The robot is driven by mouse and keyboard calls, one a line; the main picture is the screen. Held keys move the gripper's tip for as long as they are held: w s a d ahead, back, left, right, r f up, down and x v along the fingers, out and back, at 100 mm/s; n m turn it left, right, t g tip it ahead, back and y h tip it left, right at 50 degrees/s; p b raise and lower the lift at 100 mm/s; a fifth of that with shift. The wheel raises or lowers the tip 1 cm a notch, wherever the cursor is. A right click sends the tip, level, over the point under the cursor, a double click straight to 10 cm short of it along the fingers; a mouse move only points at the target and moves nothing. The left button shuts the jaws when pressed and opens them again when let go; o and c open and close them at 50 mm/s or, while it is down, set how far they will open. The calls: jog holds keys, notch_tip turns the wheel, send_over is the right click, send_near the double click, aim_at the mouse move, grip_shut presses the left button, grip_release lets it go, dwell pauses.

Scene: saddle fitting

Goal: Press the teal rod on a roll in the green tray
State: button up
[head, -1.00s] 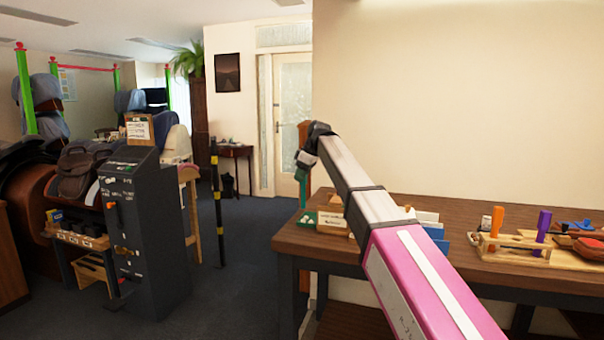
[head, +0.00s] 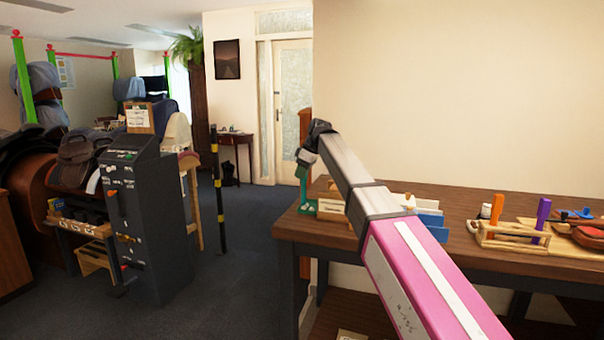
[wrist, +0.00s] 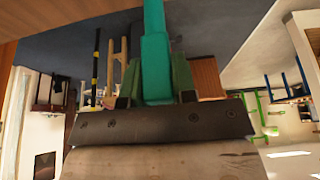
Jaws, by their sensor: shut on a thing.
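In the wrist view the teal rod (wrist: 154,55) stands straight between the two green fingers (wrist: 156,85) and runs out of the frame at the top. A green edge (head: 322,214), perhaps the green tray, shows low at the table's left end. My arm hides much of that area, and I cannot make out a roll.
The wooden table (head: 450,262) runs along the right wall. A wooden rack (head: 512,238) with orange and purple upright pieces stands on it at the right. A dark control cabinet (head: 150,220) stands at the left.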

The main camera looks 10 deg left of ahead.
jog(key=shift+f, duration=1.1)
dwell(1.9)
